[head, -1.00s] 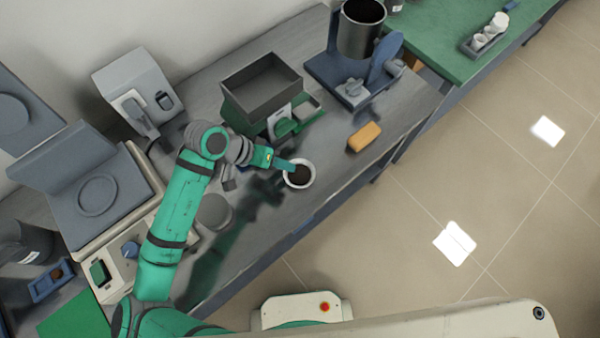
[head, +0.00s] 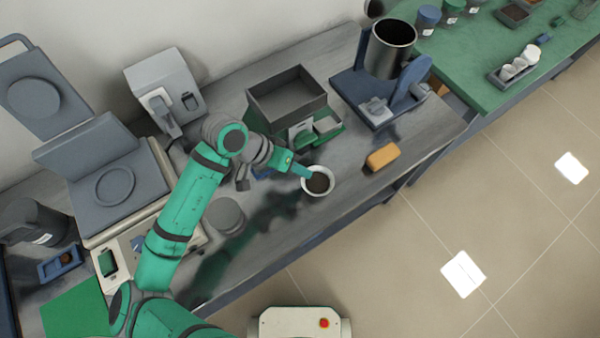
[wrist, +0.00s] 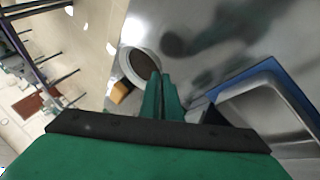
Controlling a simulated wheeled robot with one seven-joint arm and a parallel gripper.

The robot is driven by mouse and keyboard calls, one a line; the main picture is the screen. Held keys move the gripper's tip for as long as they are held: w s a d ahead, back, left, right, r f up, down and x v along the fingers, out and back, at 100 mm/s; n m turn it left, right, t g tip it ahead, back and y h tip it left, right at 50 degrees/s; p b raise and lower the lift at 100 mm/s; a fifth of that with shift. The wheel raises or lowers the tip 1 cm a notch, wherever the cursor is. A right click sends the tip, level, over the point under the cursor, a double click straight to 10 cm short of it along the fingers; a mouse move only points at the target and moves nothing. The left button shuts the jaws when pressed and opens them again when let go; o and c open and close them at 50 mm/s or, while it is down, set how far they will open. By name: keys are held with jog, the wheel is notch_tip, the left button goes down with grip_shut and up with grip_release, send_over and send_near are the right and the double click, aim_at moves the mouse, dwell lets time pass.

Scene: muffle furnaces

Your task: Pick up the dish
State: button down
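The dish (head: 318,181) is a small round white bowl with dark brown contents, over the front part of the grey bench. My gripper (head: 305,171) reaches it from the left, with its fingertips at the rim. In the wrist view, the dish (wrist: 140,65) sits at the ends of the green fingers (wrist: 161,88). The fingers are close together, one tip inside the rim and the other beside it, so they look shut on the dish wall. A dark shadow lies on the bench apart from the dish, so it seems a little above the surface.
A yellow-orange block (head: 382,157) lies right of the dish near the bench edge. Behind stands a grey open box (head: 287,95) with a green-based device. A metal cylinder (head: 391,50) stands at the back right. A round grey disc (head: 227,215) lies left, below my arm.

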aim_at(316, 186)
jog(key=s+d+r, duration=0.1)
jog(key=d+r, duration=0.1)
jog(key=r, duration=0.1)
jog(key=s+d+r, duration=0.1)
jog(key=d+r, duration=0.1)
jog(key=shift+s+d+r, duration=0.1)
jog(key=shift+s+r, duration=0.15)
jog(key=shift+s, duration=0.1)
jog(key=s+d+r, duration=0.3)
jog(key=s+d, duration=0.1)
jog(key=d, duration=0.3)
jog(key=shift+d+r, duration=0.15)
jog(key=shift+r, duration=0.15)
